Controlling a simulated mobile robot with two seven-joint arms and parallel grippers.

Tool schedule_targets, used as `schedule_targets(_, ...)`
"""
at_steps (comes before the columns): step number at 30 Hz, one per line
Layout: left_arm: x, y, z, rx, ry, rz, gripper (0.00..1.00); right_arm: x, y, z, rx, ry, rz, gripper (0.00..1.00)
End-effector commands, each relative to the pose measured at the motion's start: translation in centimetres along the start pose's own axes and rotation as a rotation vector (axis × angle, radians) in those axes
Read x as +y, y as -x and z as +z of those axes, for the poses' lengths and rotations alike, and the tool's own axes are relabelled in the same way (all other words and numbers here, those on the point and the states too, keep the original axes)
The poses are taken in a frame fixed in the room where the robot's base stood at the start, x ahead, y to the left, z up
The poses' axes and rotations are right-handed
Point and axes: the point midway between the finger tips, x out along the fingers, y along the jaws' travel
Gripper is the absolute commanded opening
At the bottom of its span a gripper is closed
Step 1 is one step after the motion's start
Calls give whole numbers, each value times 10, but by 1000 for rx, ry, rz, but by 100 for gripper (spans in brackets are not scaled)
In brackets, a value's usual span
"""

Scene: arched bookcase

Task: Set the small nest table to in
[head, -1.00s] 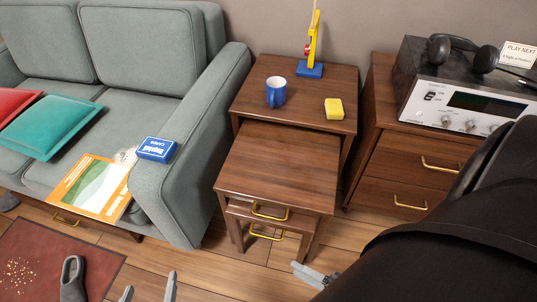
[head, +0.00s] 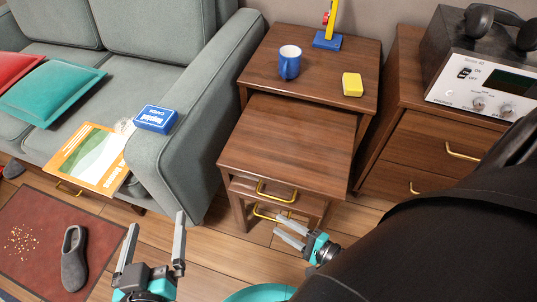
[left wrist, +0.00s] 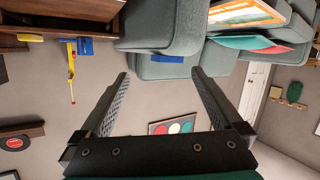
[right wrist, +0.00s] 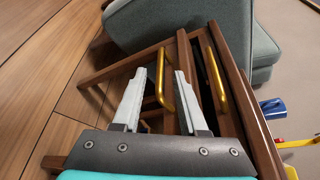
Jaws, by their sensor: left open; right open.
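The wooden nest tables stand beside the sofa. A middle table (head: 290,140) juts out from under the tall one (head: 325,75), with a gold handle (head: 275,192) on its front. Beneath it, the small nest table also sticks out; its lower gold handle (head: 262,212) shows, the rest is mostly hidden. My right gripper (head: 288,232) is open, close in front of that lower handle. In the right wrist view the lower handle (right wrist: 160,85) appears between the open fingers; I cannot tell if they surround it. My left gripper (head: 154,235) is open and empty, over the floor.
A blue mug (head: 289,64), yellow sponge (head: 352,84) and a blue-based yellow object (head: 328,40) stand on the tall table. The grey sofa (head: 190,110) is left, a drawer cabinet (head: 420,150) right. A slipper (head: 74,260) lies on the red mat (head: 35,215).

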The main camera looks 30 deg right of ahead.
Motion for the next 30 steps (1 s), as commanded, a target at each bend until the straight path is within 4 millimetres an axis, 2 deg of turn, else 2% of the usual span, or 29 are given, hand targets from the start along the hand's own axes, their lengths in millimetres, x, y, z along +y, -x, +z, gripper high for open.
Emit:
schedule_targets(1,2,0,1,25,6,7,100,0,-10,0,-2,0,-3,42)
schedule_targets(6,9,3,-4,115,26,24,100,0,-33,0,-1,0,-3,42)
schedule_targets(12,15,7,-9,193,44,37,100,0,-49,0,-1,1,-1,42)
schedule_targets(26,17,10,-12,228,52,41,100,0,-55,0,0,0,0,42)
schedule_targets(30,17,10,-12,228,52,41,100,0,-55,0,0,0,0,28)
